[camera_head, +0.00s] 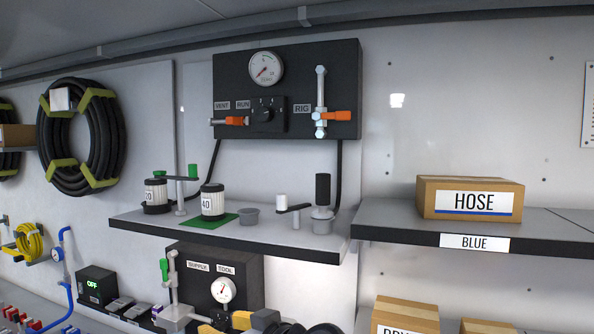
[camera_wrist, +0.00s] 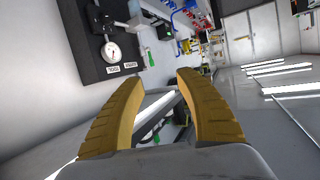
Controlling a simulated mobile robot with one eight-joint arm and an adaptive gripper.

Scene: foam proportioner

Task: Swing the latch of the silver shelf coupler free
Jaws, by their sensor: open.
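On the middle shelf (camera_head: 220,234), near its right end, stands a silver-grey round coupler (camera_head: 322,226) with an upright black cylinder (camera_head: 322,189) in it. Just left of it, a latch (camera_head: 295,209) on a short post has a dark arm pointing towards the coupler and an upright white knob (camera_head: 282,202). Whether the arm touches the coupler is too small to tell. My gripper (camera_head: 222,322) shows at the bottom of the head view, below the shelf and left of the coupler. In the wrist view its yellow fingers (camera_wrist: 160,76) are apart, with nothing held. I cannot make out the coupler there.
A lower black panel (camera_head: 250,275) with a gauge stands near my gripper, with a green-handled lever (camera_head: 164,270) at its left. A HOSE box (camera_head: 470,200) sits right.

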